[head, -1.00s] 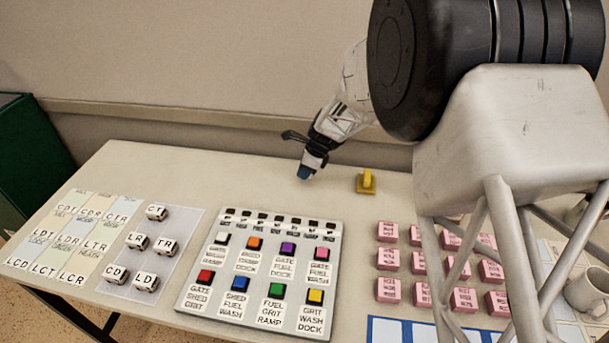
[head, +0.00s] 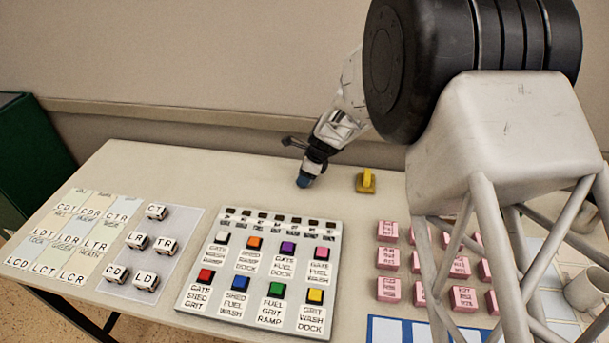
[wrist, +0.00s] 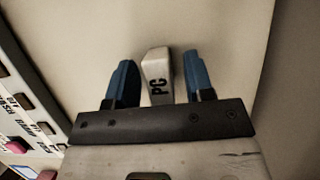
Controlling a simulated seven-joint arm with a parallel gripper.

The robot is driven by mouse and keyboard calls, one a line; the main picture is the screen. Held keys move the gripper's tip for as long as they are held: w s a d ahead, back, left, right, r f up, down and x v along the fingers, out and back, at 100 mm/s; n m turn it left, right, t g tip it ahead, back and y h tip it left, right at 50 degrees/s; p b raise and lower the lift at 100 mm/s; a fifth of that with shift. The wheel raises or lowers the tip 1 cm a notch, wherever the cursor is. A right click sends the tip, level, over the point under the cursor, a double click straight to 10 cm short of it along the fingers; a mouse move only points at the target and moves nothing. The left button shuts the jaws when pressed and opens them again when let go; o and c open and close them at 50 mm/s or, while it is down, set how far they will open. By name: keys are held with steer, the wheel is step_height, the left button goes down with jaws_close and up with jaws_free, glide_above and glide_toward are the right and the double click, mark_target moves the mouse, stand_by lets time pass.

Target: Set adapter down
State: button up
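A white block marked "PC" (wrist: 157,76), which I take to be the adapter, is between the two blue fingertips of my gripper (wrist: 160,82) in the wrist view. The fingers are apart, with a gap on each side of the block, narrower on the left. In the head view my gripper (head: 304,181) points down with its blue tips low over the rear part of the table (head: 215,172), behind the button panel. The block is not seen there, so I cannot tell from that view whether its base touches the table.
The button panel (head: 260,272) lies in front of my gripper. A yellow handled piece (head: 367,181) stands just right of it. Pink blocks (head: 388,231) are at the right, a mug (head: 585,290) beyond. Labelled white blocks (head: 156,211) sit on a mat at the left. Bare table lies left of my gripper.

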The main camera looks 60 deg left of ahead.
steer(key=shift+r, duration=0.15)
steer(key=v, duration=1.2)
stand_by(1.0)
